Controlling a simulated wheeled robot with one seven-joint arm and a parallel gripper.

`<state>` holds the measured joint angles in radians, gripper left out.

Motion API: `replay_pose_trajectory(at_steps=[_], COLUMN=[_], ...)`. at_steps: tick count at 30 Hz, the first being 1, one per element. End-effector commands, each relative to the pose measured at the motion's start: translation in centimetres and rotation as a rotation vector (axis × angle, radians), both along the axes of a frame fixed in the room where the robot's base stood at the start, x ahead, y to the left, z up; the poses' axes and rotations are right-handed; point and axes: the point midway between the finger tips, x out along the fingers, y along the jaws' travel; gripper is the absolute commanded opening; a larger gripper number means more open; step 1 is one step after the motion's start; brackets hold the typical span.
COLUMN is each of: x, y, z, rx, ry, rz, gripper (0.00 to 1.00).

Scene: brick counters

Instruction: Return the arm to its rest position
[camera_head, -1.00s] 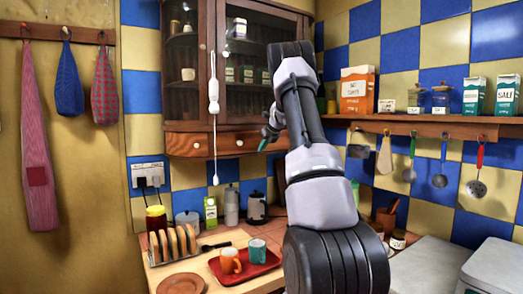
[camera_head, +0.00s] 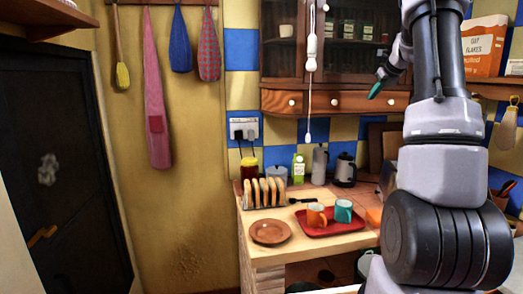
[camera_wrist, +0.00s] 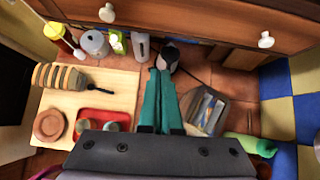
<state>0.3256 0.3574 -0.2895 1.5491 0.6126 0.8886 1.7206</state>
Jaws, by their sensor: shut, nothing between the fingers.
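My arm (camera_head: 440,80) rises at the right of the head view, its upper links upright and bent toward the wall cabinet. My gripper (camera_head: 374,91) shows there as a small teal tip in front of the cabinet's drawers. In the wrist view my gripper (camera_wrist: 160,74) points its two teal fingers forward, pressed together with nothing between them. It hangs above the counter, apart from the things on it.
The wall cabinet (camera_head: 335,102) with drawers is close to my gripper. Below are a red tray (camera_head: 330,229) with two mugs, a toast rack (camera_head: 264,192), a brown plate (camera_head: 270,232) and a kettle (camera_head: 345,170). A dark door (camera_head: 60,160) stands at the left.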

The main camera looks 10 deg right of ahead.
Motion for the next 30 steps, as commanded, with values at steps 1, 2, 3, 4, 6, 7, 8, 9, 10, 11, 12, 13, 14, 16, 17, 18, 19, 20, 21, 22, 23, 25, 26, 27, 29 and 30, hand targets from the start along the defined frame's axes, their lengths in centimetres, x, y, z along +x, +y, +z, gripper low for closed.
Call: replay_pose_trajectory(at_steps=[1,2,3,4,6,7,8,9,10,11,12,13,14,16,17,18,19,20,21,22,23,25,26,27,29,30], x=[-0.7,-1.3,-2.3,-3.2,-5.8,-7.0,-8.3,-10.0,-11.4,-12.8,-14.6,-16.1,-17.5,-21.0,-22.5,-24.6,-26.1,-27.6,-29.5,-30.8,-32.1,-34.6,-35.6,-36.6,-37.8,-38.4], y=[1.3,2.3,3.9,5.3,8.8,10.3,11.8,13.8,15.2,16.6,18.3,19.6,20.8,23.4,24.4,25.7,26.6,27.3,28.3,28.9,29.4,30.3,30.5,30.8,31.1,31.2], z=[0.9,1.4,2.2,2.7,4.0,4.5,4.9,5.3,5.5,5.7,5.9,5.9,5.9,5.6,5.4,5.0,4.7,4.2,3.6,3.1,2.6,1.4,1.0,0.4,-0.3,-0.7], rx=[-0.03,-0.058,-0.103,-0.142,-0.252,-0.303,-0.354,-0.425,-0.477,-0.531,-0.605,-0.66,-0.716,-0.849,-0.907,-0.987,-1.046,-1.106,-1.185,-1.241,-1.295,-1.41,-1.452,-1.502,-1.562,-1.592], ry=[-0.007,-0.01,-0.014,-0.018,-0.03,-0.037,-0.043,-0.053,-0.061,-0.069,-0.081,-0.091,-0.102,-0.126,-0.138,-0.153,-0.165,-0.175,-0.189,-0.2,-0.208,-0.226,-0.231,-0.238,-0.245,-0.248], rz=[0.046,0.084,0.149,0.204,0.354,0.424,0.495,0.588,0.658,0.73,0.823,0.894,0.965,1.129,1.199,1.292,1.363,1.43,1.52,1.583,1.642,1.767,1.812,1.866,1.929,1.96], gripper=[0.0,0.0,0.0,0.0,0.0,0.0,0.0,0.0,0.0,0.0,0.0,0.0,0.0,0.0,0.0,0.0,0.0,0.0,0.0,0.0,0.0,0.0,0.0,0.0,0.0,0.0])
